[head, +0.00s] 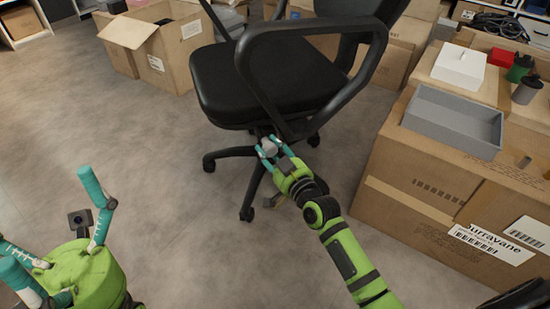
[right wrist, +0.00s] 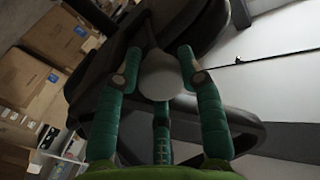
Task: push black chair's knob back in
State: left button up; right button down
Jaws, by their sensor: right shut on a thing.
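The black chair (head: 262,82) stands on the grey floor in the middle of the head view, its seat and looped armrest facing me. Its grey knob (head: 268,144) shows under the seat's near edge. My right gripper (head: 270,152) is shut on the knob, below the seat. In the right wrist view the rounded grey knob (right wrist: 160,76) sits between the teal fingers of my right gripper (right wrist: 160,60), its thin stem running up towards the chair's dark underside. My left gripper (head: 58,212) is open and empty at the lower left, away from the chair.
A large carton (head: 400,215) stands close on the right, with a grey tray (head: 455,118), a white box (head: 459,66) and small canisters on top. An open carton (head: 152,52) stands behind at left. The floor (head: 140,130) left of the chair is clear.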

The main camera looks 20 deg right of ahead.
jog(key=shift+w, duration=0.3)
jog(key=shift+r, duration=0.1)
jog(key=c, duration=0.9)
grip_release()
jog(key=shift+o, duration=0.7)
jog(key=shift+w, duration=0.1)
jog(key=shift+s, duration=0.2)
jog(key=v, duration=1.1)
jog(key=shift+s, duration=0.35)
